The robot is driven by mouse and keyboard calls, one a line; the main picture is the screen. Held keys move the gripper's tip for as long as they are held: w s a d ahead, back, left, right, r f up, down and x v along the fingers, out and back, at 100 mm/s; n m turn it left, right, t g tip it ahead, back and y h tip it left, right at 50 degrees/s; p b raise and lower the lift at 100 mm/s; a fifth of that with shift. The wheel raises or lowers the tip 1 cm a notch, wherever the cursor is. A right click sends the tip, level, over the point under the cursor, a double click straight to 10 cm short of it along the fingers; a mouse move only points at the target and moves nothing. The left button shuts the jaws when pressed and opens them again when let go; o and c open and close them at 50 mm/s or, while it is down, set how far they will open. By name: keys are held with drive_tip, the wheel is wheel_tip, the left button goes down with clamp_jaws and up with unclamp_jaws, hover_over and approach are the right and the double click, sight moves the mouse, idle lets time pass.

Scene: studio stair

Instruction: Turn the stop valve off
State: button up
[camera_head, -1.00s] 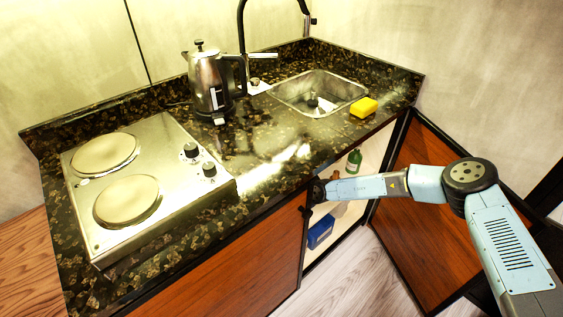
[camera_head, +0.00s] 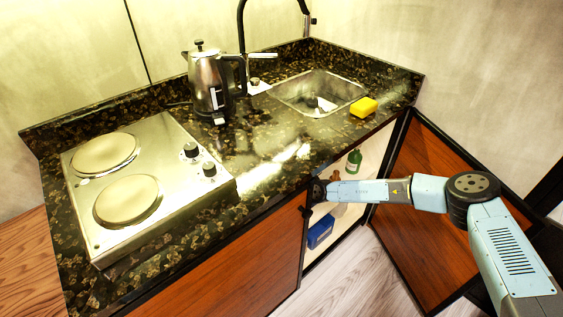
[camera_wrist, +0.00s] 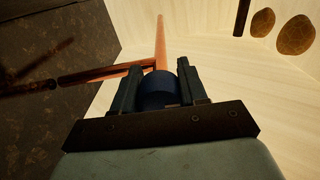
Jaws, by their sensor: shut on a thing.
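The stop valve shows in the wrist view as a dark blue round handle (camera_wrist: 157,92) on copper pipes (camera_wrist: 160,45). My gripper (camera_wrist: 158,78) is shut on this handle, one finger on each side. In the head view my arm reaches through the open cabinet under the sink. There the valve is hidden, and my gripper's fingers cannot be made out.
The cabinet door (camera_head: 425,205) stands open at the right, beside my arm. A green bottle (camera_head: 354,162) and a blue box (camera_head: 320,232) are in the cabinet. The counter above holds a kettle (camera_head: 207,85), a yellow sponge (camera_head: 364,107) and a hob (camera_head: 145,185).

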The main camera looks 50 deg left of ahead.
drive_tip(key=shift+w, duration=0.45)
drive_tip(key=o, duration=1)
drive_tip(key=shift+s+f, duration=0.1)
drive_tip(key=shift+s, duration=0.1)
drive_tip(key=shift+o, duration=0.2)
drive_tip(key=d, duration=1.4)
